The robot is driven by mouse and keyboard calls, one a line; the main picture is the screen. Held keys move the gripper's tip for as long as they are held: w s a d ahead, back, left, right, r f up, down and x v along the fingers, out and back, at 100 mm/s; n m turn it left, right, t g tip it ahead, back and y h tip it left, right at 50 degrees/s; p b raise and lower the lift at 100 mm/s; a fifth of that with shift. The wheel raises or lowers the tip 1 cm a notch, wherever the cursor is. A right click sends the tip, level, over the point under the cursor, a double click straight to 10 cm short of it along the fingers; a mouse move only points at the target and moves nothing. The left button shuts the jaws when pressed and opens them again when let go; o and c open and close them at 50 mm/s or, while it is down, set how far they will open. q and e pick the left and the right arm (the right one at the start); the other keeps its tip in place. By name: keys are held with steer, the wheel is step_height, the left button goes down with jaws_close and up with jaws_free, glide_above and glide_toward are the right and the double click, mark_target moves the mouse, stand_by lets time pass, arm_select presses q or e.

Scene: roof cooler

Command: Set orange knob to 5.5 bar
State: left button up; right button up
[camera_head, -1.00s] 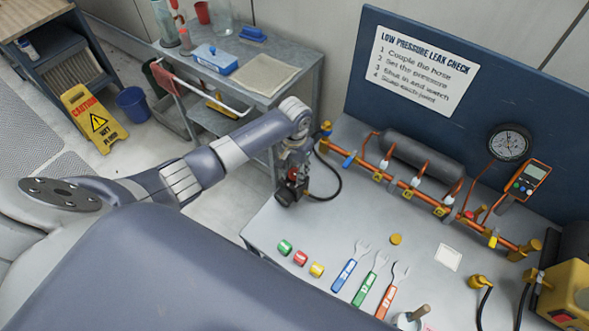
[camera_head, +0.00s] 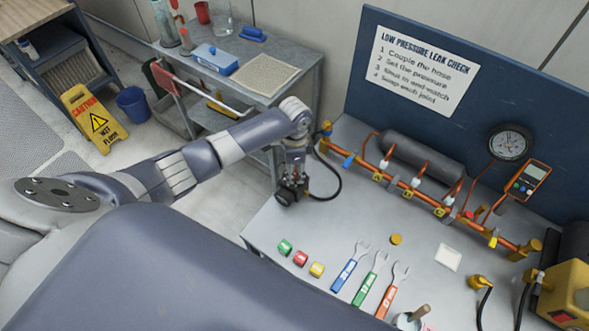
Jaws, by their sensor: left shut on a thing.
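My left gripper (camera_head: 288,190) points down at the left edge of the grey bench. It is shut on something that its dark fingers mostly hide. A round black-faced gauge (camera_head: 510,142) is on the blue back panel. Its needle is too small to read. My right gripper is not in view.
Copper pipework (camera_head: 400,183) with yellow fittings runs along the bench back. Caps, three forked tools (camera_head: 369,278), a cup and a yellow box (camera_head: 566,293) are on the grey bench (camera_head: 320,230). A grey cart (camera_head: 290,85) stands behind my left arm.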

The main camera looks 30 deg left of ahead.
arm_select(q)
steer(key=m, duration=0.6)
steer(key=shift+w+r, duration=0.15)
steer(key=m+b, duration=0.1)
steer(key=m, duration=0.5)
stand_by(0.3)
steer(key=o, duration=1)
steer(key=shift+o, duration=0.4)
